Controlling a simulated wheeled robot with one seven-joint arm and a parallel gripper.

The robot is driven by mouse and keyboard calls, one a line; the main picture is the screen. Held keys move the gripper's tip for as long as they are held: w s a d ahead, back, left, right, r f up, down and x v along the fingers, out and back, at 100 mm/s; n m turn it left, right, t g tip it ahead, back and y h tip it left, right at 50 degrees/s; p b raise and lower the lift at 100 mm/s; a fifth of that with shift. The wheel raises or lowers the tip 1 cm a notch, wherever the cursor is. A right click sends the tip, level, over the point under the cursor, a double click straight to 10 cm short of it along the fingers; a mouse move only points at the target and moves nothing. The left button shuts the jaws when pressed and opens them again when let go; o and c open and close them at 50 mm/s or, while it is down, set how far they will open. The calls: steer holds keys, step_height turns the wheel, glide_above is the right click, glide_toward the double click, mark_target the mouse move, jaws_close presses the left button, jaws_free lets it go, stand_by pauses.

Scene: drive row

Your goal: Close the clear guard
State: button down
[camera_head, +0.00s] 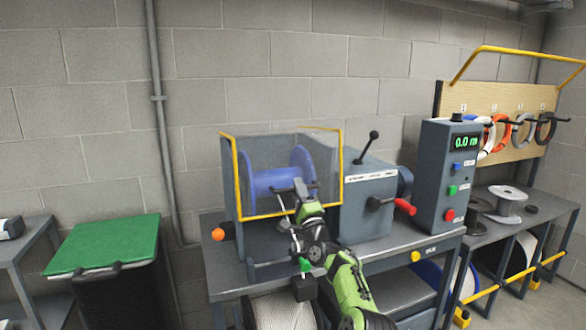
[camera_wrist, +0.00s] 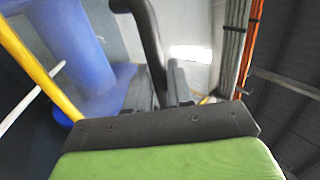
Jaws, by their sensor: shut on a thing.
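The clear guard (camera_head: 237,175) is a see-through cover with yellow edging around a blue spool (camera_head: 262,182) on the grey machine. Its yellow frame stands in front of and beside the spool; I cannot tell whether it is fully seated. My gripper (camera_head: 301,188) is at the front of the guard, shut on a dark bar that looks like the guard's handle. In the wrist view the dark handle (camera_wrist: 150,40) runs down between my gripper's fingers (camera_wrist: 170,88). A yellow edge (camera_wrist: 38,68) and the blue spool (camera_wrist: 65,45) show at left. My fingers partly hide the handle.
Right of the guard are a black-knobbed lever (camera_head: 367,147), a red-handled crank (camera_head: 404,206) and a control box (camera_head: 449,175) reading 0.0 m. An orange knob (camera_head: 218,234) sticks out at left. A green-lidded bin (camera_head: 105,245) stands farther left.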

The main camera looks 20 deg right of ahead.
step_height(320, 180, down, 6)
steer(key=w+b, duration=0.1)
steer(key=w, duration=0.1)
steer(key=shift+f, duration=0.2)
stand_by(0.3)
steer(key=c, duration=1.2)
jaws_free()
